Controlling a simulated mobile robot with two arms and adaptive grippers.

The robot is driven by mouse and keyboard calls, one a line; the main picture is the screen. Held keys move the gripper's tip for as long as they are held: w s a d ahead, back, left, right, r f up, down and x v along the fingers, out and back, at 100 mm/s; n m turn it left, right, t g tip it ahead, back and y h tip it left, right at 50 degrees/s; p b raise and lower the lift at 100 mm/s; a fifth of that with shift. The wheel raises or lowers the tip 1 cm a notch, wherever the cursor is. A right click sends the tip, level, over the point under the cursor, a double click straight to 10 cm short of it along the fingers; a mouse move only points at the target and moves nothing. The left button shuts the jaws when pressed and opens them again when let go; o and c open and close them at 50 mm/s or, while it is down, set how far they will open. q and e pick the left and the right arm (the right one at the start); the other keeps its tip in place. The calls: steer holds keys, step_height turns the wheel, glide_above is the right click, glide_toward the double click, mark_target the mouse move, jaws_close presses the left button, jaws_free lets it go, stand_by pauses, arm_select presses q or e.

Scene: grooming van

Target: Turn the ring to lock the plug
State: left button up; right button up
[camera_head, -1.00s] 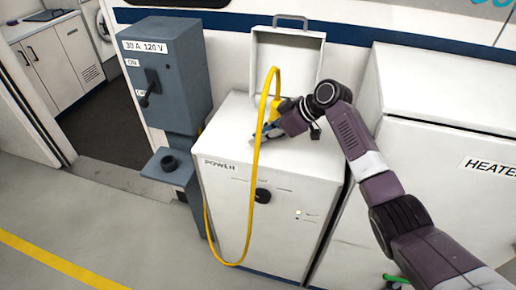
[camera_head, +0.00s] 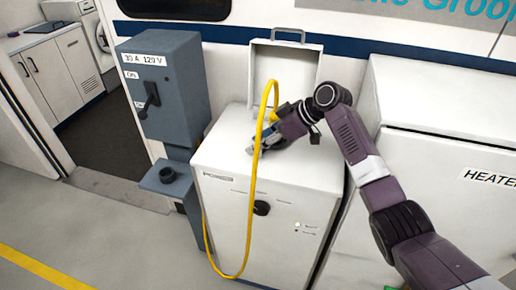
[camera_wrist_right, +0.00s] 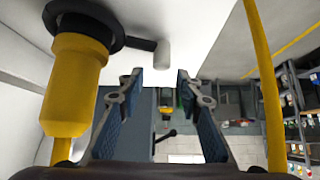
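In the right wrist view the yellow plug (camera_wrist_right: 75,85) stands at the left, with its end against a black ring (camera_wrist_right: 88,16). A short dark arm with a pale grey knob (camera_wrist_right: 162,54) sticks out from the ring. My right gripper (camera_wrist_right: 160,74) is open and empty, beside the plug and apart from it. In the head view my right gripper (camera_head: 254,146) is over the white power cabinet's top (camera_head: 310,168), in front of the open-lidded box. The plug is mostly hidden there behind the gripper and cable. My left gripper is not in view.
The yellow cable (camera_head: 250,212) loops up past my right gripper and down the cabinet front. It also crosses the right of the wrist view (camera_wrist_right: 267,85). A grey switch box (camera_head: 165,85) stands left, a white heater cabinet (camera_head: 450,150) right. Floor at left is clear.

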step_height(320, 180, up, 8)
steer(key=shift+f, duration=0.25)
steer(key=shift+c, duration=0.2)
